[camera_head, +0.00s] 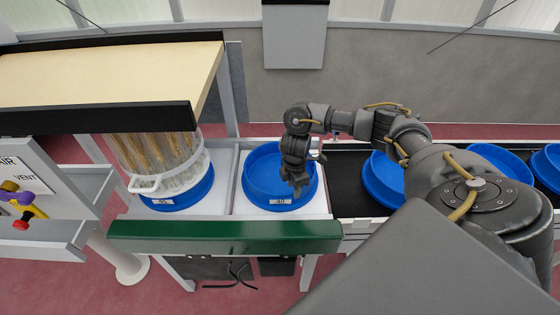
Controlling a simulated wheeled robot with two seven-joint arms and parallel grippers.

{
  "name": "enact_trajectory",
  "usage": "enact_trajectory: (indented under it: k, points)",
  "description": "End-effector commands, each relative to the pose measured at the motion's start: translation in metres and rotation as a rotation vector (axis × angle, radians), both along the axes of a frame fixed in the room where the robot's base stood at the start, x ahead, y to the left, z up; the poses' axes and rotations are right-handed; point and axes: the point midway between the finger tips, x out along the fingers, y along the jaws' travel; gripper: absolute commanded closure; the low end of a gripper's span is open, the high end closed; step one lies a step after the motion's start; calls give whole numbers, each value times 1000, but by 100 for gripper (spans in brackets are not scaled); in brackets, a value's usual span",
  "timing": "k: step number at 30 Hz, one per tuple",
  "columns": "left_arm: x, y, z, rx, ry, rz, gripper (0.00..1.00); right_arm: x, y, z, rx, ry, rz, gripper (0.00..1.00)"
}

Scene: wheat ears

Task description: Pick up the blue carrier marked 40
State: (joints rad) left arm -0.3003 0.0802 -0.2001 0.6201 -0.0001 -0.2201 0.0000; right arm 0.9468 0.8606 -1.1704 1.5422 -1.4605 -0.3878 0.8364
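A round blue carrier (254,185) with a small white label stands on the white right-hand plate behind the green bar. The label's number looks like 40 but is small. It is an open, shallow dish and looks empty apart from my gripper in front of it. My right gripper (297,188) points down over the carrier's right half, its fingertips within the rim's outline. I cannot tell whether it touches the carrier or whether the fingers are apart. My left gripper is not in view.
Another labelled blue carrier (178,199) holds a clear handled container (190,178) of wheat ears to the left. More blue carriers (378,180) stand on the black conveyor (345,175) at right, partly behind my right arm. The green bar (225,237) runs along the front.

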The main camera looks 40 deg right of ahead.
Motion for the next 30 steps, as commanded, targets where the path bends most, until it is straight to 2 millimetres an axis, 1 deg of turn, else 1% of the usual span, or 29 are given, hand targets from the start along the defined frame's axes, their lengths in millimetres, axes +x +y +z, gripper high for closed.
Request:
enact_trajectory:
  k: [2,5,10,12,15,23,30]
  points:
    - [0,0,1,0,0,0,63,0,0,0,0,0,0,62]
    - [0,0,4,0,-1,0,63,-3,0,-6,0,4,-1,62]
    - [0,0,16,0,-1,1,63,-9,-3,-29,-2,5,-2,62]
    - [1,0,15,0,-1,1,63,-8,-2,-41,0,4,-2,62]
    - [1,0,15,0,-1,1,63,-7,-2,-49,0,2,-1,62]
    - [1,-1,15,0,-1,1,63,-7,-2,-52,0,0,0,62]
    - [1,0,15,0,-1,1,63,-7,-2,-52,0,0,0,93]
